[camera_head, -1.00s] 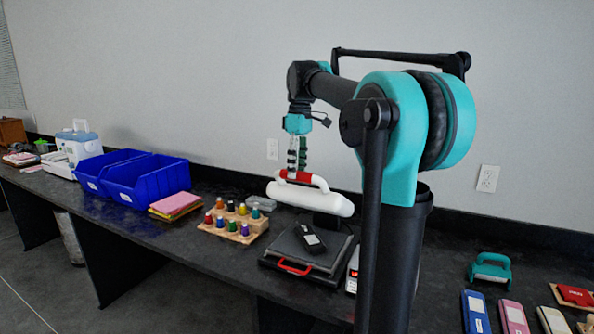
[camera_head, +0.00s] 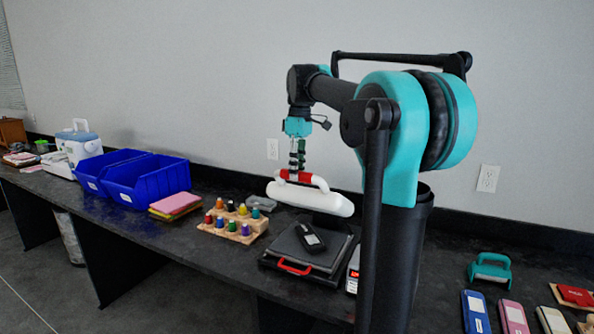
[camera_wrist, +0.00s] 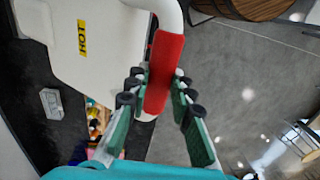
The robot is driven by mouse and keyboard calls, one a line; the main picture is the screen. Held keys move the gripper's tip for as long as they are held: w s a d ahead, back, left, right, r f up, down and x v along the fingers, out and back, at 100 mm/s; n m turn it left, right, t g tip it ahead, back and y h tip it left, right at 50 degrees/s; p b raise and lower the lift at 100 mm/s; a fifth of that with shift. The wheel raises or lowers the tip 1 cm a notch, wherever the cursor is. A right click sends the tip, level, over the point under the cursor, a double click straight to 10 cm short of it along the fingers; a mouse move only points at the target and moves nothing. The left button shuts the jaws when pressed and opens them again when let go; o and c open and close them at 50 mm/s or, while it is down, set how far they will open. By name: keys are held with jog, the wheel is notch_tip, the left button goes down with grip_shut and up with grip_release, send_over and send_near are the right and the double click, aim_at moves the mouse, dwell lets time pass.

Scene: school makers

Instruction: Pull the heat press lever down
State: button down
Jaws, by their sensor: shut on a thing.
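The heat press has a white rounded upper body (camera_head: 310,198) with a white lever and a red grip (camera_head: 303,177) above it. The lever stands raised. My gripper (camera_head: 297,170) reaches down from above onto the red grip. In the wrist view, the red grip (camera_wrist: 166,70) lies between the two green-padded fingers of my gripper (camera_wrist: 158,82), which are shut on it. The white body there carries a yellow "HOT" label (camera_wrist: 82,38). A dark lower plate with a red front handle (camera_head: 294,269) sits below, with a dark object (camera_head: 311,238) on it.
A wooden rack of colored bottles (camera_head: 234,222) stands left of the press. Blue bins (camera_head: 150,183) and colored sheets (camera_head: 175,206) are farther left. A small red-and-white device (camera_head: 353,270) is close on the right. A plain wall rises behind.

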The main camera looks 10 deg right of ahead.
jog(key=shift+s+a+f, duration=0.15)
jog(key=shift+s+f, duration=0.1)
jog(key=shift+f, duration=0.1)
jog(key=s+a+f+t+h, duration=0.1)
jog(key=s+a+f+t, duration=0.1)
jog(key=f, duration=0.7)
jog(key=s+a+f+t+h, duration=0.2)
jog(key=s+f+t, duration=0.1)
jog(key=f, duration=0.7)
jog(key=shift+s+f+h, duration=0.2)
jog(key=shift+s+h, duration=0.1)
jog(key=shift+s, duration=0.15)
jog(key=shift+a, duration=0.1)
jog(key=c, duration=1.7)
grip_release()
jog(key=shift+f, duration=0.1)
jog(key=o, duration=0.4)
